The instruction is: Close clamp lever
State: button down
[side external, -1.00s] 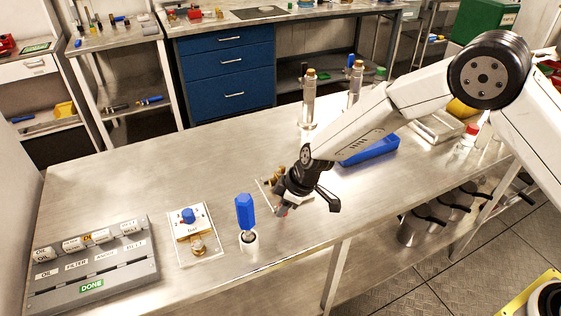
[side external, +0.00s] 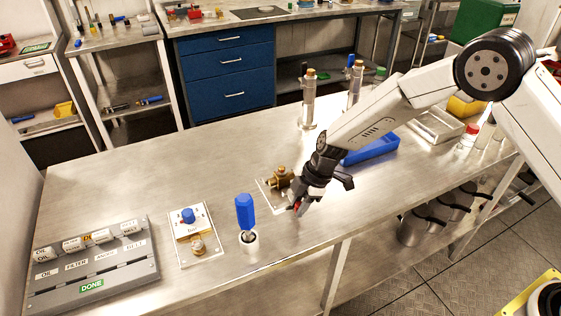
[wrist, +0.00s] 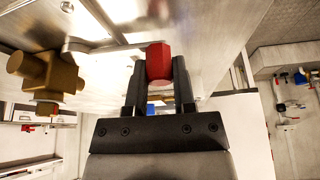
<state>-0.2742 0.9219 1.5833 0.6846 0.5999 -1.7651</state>
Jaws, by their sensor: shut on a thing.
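A brass clamp body (side external: 280,178) stands on a light plate (side external: 267,193) fixed to the bench. In the wrist view the brass body (wrist: 48,75) is at the left, and a grey metal lever arm (wrist: 100,46) runs toward a red lever grip (wrist: 158,62). My gripper (wrist: 155,75) is shut on the red grip, with one dark finger on each side of it. In the side view my gripper (side external: 297,208) is low over the bench, to the right of and nearer than the brass body. Only a speck of red shows there.
A blue-handled tool (side external: 245,212) stands in a white holder to the left of my gripper. A gauge plate (side external: 207,245) and a grey labelled rack (side external: 60,293) lie further left. A blue tray (side external: 375,150) and metal cylinders (side external: 309,100) are behind. The bench's front edge is close.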

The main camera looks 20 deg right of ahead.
jog(key=shift+d+r+n, duration=0.1)
jog(key=shift+d+n, duration=0.05)
jog(key=shift+n, duration=0.15)
jog(key=shift+c, duration=2.2)
grip_release()
jog(key=v, duration=0.7)
jog(key=shift+r, duration=0.35)
jog(key=shift+d, duration=0.15)
jog(key=shift+d, duration=0.1)
